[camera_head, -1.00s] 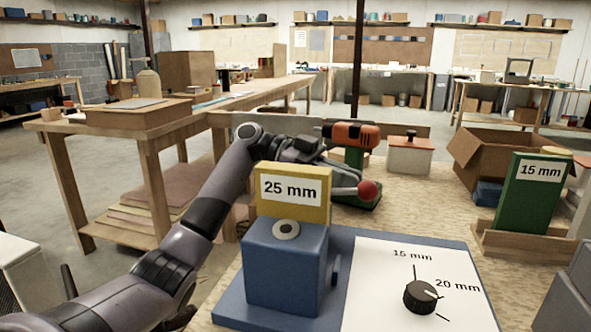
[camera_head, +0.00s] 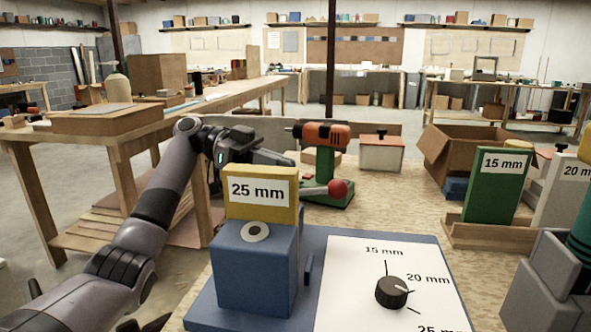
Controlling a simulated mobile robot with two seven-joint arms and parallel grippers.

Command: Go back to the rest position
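My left arm comes in from the left, and its gripper (camera_head: 272,157) is in the air behind the blue block with the yellow "25 mm" top. The gripper is left of the orange drill (camera_head: 320,134) and apart from it. It is seen from behind and its fingertips are small, so I cannot tell whether it is open or shut. I see nothing held in it. My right gripper is not in view.
A blue fixture (camera_head: 255,270) with the "25 mm" block (camera_head: 258,190) and a dial (camera_head: 391,291) stands in front. The drill's green stand has a red-knobbed lever (camera_head: 337,188). At right are a green "15 mm" block (camera_head: 497,185), a cardboard box (camera_head: 462,150) and a grey holder (camera_head: 548,285).

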